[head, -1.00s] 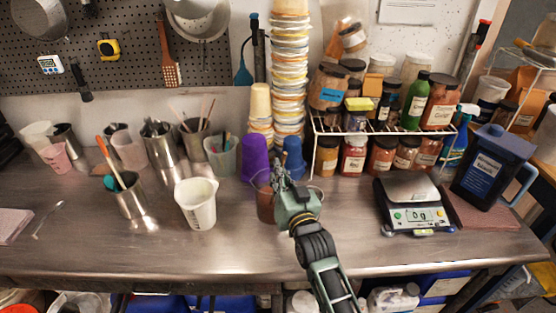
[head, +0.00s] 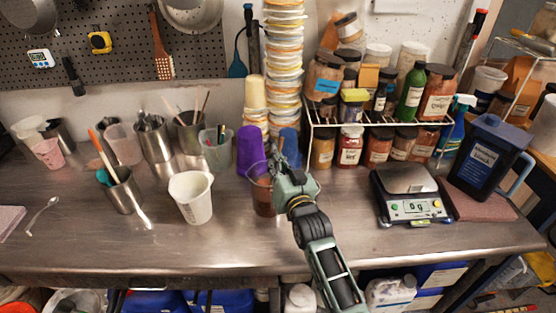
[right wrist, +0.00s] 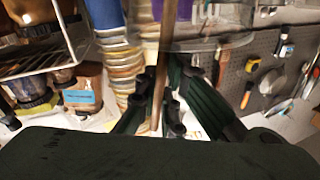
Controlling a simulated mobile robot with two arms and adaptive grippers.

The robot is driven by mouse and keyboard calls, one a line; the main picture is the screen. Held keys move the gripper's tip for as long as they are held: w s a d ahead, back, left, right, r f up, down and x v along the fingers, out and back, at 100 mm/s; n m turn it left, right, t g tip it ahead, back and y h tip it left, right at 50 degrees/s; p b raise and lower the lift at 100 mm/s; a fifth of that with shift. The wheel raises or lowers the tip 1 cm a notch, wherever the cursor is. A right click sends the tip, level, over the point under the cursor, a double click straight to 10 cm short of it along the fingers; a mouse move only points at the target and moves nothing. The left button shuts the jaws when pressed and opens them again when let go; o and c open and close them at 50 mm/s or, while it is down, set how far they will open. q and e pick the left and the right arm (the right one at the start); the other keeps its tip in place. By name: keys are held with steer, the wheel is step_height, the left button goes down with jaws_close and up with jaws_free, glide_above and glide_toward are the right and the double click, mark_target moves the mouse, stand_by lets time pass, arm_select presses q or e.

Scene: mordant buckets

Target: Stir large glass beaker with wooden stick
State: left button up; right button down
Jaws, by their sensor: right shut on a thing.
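The large glass beaker (head: 263,203) holds a reddish-brown liquid and stands on the steel counter. My right gripper (head: 276,171) is at the beaker's upper right side and hides part of it. In the right wrist view the wooden stick (right wrist: 163,60) runs upright between the fingers of my right gripper (right wrist: 157,103), which is shut on it. The clear wall of the beaker (right wrist: 210,30) shows beside the stick at the top of that view. Whether the stick's end touches the liquid is hidden. My left gripper is not in view.
A white cup (head: 192,199) and a steel cup with tools (head: 122,191) stand to the left. A purple cup (head: 249,152) and a blue cup (head: 289,148) are close behind the beaker. A scale (head: 411,196) sits at right. The front counter is clear.

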step_height(320, 180, up, 3)
steer(key=shift+d+f+p, duration=0.1)
steer(key=shift+f+p, duration=0.1)
steer(key=shift+p, duration=0.9)
step_height(320, 180, up, 11)
steer(key=d+p, duration=0.2)
steer(key=p, duration=0.6)
steer(key=shift+d+f, duration=0.2)
step_height(320, 180, up, 11)
stand_by(0.3)
